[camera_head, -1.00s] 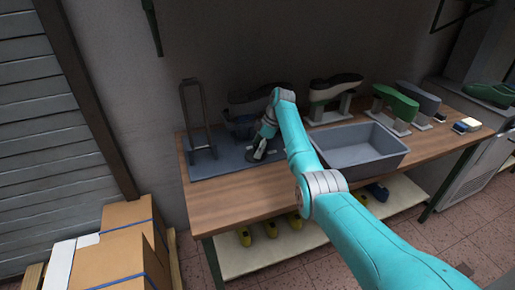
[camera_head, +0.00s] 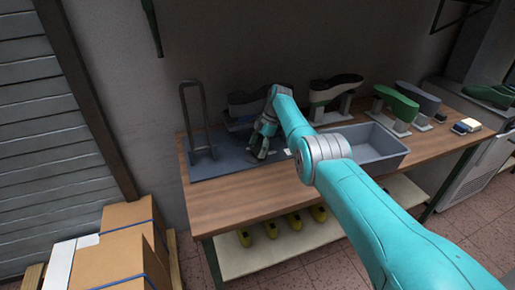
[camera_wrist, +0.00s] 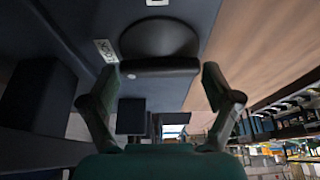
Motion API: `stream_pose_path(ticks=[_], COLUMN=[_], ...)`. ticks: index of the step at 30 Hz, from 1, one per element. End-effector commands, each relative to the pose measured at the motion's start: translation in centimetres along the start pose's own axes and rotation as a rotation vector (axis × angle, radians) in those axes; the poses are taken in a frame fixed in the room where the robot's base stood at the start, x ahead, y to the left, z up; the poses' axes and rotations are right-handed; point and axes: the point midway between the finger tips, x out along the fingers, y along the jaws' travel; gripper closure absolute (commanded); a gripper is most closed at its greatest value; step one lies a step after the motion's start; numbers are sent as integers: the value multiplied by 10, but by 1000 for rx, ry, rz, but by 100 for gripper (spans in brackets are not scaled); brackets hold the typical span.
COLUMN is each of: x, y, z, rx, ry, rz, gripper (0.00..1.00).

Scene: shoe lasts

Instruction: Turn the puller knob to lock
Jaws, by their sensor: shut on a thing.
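The puller knob (camera_wrist: 160,38) is a dark round disc with a raised bar across it, in the wrist view at the top middle. My gripper (camera_wrist: 158,70) has one finger at each end of the bar and is shut on it. A white label with lettering (camera_wrist: 105,50) lies left of the disc, and part of another white mark (camera_wrist: 157,2) shows above it. In the head view my gripper (camera_head: 262,146) is low over the grey base plate (camera_head: 225,164) and hides most of the knob. The fingertip contact is dark and hard to make out.
A tall dark frame (camera_head: 183,118) stands on the plate at the left, and a dark shoe last (camera_head: 246,104) is behind my gripper. A grey bin (camera_head: 392,160) is to the right, with green lasts (camera_head: 396,101) behind it. The wooden bench front (camera_head: 240,196) is clear.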

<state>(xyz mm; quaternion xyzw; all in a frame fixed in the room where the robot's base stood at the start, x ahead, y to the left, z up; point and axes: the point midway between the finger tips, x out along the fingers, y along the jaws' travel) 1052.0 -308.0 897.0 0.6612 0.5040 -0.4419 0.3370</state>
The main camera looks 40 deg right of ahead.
Motion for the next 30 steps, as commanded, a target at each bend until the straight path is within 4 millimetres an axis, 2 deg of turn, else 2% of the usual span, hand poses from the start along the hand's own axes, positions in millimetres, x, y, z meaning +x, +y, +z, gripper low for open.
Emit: stream_pose_path(ticks=[12,13,14,25,30], x=[1,1,1,-1,-16], y=[-1,-1,-1,0,0], z=[1,1,1,0,0], rx=[-3,-3,-3,-3,-3], ry=[0,0,0,0,0], rz=[-4,-4,-4,-2,1], gripper=[46,7,0,0,0])
